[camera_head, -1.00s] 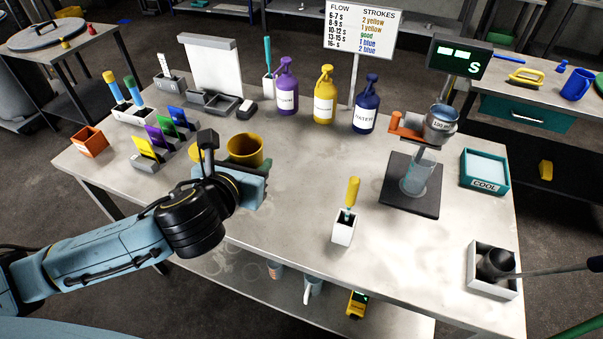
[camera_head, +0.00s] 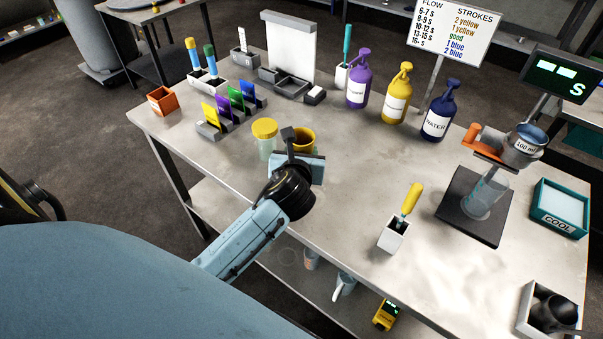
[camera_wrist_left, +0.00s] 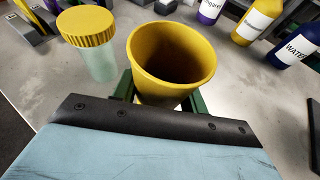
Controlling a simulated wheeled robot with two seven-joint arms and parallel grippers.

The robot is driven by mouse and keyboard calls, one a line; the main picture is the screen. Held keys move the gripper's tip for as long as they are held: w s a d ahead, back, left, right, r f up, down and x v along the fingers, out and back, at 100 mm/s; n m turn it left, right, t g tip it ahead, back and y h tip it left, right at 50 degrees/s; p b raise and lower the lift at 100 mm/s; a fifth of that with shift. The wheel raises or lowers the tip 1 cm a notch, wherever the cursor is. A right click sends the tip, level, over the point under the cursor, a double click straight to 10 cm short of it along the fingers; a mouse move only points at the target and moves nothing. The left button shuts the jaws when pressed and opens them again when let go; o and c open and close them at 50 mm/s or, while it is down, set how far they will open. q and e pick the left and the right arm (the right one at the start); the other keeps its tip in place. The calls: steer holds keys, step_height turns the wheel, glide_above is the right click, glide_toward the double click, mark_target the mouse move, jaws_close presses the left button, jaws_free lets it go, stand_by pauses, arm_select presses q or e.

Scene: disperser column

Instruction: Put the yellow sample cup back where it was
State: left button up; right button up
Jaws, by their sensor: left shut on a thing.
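The yellow sample cup (camera_head: 304,138) is an open, tapered cup near the left part of the bench, partly hidden behind my left gripper. In the left wrist view the yellow cup (camera_wrist_left: 160,92) stands upright between the green fingers of my left gripper (camera_wrist_left: 163,98), which is shut on it. In the head view my left gripper (camera_head: 301,152) reaches in from the front edge. I cannot tell whether the cup's base touches the bench. My right gripper is not in view.
A clear jar with a yellow lid (camera_head: 265,130) stands just left of the cup. Coloured cards in grey holders (camera_head: 228,112) and an orange box (camera_head: 161,101) lie further left. A white holder with a yellow-handled tool (camera_head: 394,236) stands right. The bench (camera_head: 340,175) between is clear.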

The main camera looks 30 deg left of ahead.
arm_select(q)
step_height(320, 180, down, 5)
steer(key=shift+b, duration=0.85)
steer(key=shift+f, duration=0.3)
steer(key=shift+r, duration=0.1)
steer(key=o, duration=1)
steer(key=shift+o, duration=0.2)
